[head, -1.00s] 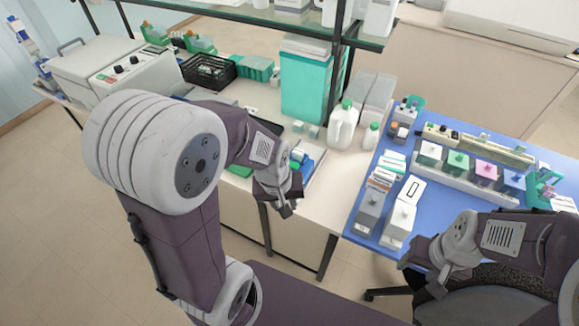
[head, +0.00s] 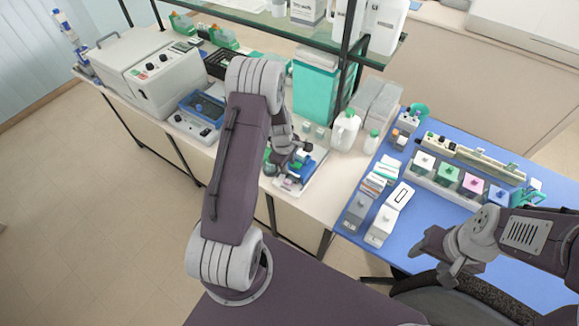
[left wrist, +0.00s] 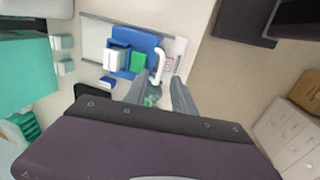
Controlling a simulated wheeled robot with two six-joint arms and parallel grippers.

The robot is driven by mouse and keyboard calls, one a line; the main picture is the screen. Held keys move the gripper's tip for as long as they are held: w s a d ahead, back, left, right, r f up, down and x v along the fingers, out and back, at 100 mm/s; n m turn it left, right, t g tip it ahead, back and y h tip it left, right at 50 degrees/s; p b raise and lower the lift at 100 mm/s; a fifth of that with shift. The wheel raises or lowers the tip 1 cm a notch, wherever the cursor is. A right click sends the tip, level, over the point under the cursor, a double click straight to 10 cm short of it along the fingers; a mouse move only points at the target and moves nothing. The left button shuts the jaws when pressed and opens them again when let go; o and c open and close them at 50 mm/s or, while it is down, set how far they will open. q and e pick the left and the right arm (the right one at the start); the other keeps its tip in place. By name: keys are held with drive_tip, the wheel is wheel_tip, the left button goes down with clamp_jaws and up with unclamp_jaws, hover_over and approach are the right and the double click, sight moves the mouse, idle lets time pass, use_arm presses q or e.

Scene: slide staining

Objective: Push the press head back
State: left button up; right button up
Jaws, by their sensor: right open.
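A small blue press (head: 307,167) stands on a white board (head: 291,186) near the front edge of the white bench. In the left wrist view the blue press (left wrist: 123,48) shows a white block, a green block (left wrist: 138,62) and a curved white handle (left wrist: 158,65). My left gripper (head: 291,158) is over the press and hides part of it in the head view. In the left wrist view its two fingers (left wrist: 160,90) are apart, close to the handle; I cannot tell whether they touch it. My right gripper (head: 437,258) is open and empty near the blue mat's front edge.
A teal box (head: 315,92), a white jug (head: 345,130) and a glass shelf (head: 270,24) stand behind the press. The blue mat (head: 415,238) at right holds several staining jars and slide boxes. A blue-topped device (head: 200,112) stands left of my left arm.

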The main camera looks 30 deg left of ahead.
sight(297, 167)
use_arm(q)
drive_tip(key=f, duration=0.4)
drive_tip(key=shift+w+a, duration=0.3)
drive_tip(key=shift+w, duration=0.05)
drive_tip(key=shift+d, duration=0.2)
drive_tip(key=c, duration=0.3)
clamp_jaws()
idle(0.5)
